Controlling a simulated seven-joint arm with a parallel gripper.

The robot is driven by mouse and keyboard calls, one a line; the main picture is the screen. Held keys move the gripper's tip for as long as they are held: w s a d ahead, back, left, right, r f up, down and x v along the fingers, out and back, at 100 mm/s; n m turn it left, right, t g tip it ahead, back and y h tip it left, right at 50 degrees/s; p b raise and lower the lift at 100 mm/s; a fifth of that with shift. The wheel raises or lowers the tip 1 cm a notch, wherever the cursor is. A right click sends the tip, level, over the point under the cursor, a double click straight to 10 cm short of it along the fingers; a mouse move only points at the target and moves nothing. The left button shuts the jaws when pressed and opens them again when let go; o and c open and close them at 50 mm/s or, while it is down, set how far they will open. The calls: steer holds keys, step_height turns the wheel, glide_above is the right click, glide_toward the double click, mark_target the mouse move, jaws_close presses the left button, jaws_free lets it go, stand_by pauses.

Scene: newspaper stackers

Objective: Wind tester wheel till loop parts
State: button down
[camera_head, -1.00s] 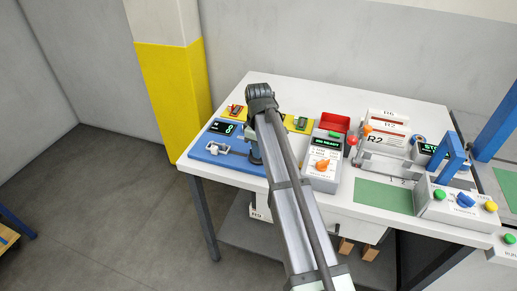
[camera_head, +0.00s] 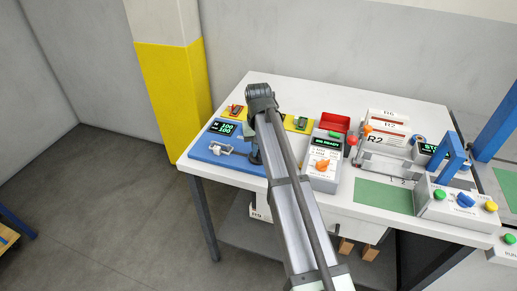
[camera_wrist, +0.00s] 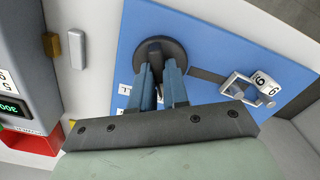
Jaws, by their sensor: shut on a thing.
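The tester is a blue plate (camera_head: 222,160) at the left end of the white table. Its dark display (camera_head: 225,128) reads what looks like "100" on two lines. A white clamp piece (camera_head: 221,149) sits on the plate; in the wrist view, a metal frame (camera_wrist: 240,88) stands beside a small white numbered drum (camera_wrist: 266,84). The dark round wheel (camera_wrist: 160,58) is between and beyond the fingers of my gripper (camera_wrist: 161,78), which is shut on the wheel's knob or crank. The arm hides most of the wheel in the head view. I cannot make out a loop.
A grey control box (camera_head: 321,172) with an orange knob stands just right of my arm. A red bin (camera_head: 335,122) is behind it. A green mat (camera_head: 383,195) and another button box (camera_head: 455,205) lie farther right. A yellow pillar (camera_head: 175,100) rises left of the table.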

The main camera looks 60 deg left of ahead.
steer(key=m, duration=1.3)
steer(key=shift+m, duration=0.4)
steer(key=m, duration=1.3)
steer(key=shift+m, duration=0.3)
steer(key=c, duration=1.1)
jaws_free()
step_height(320, 180, up, 14)
steer(key=shift+f, duration=0.1)
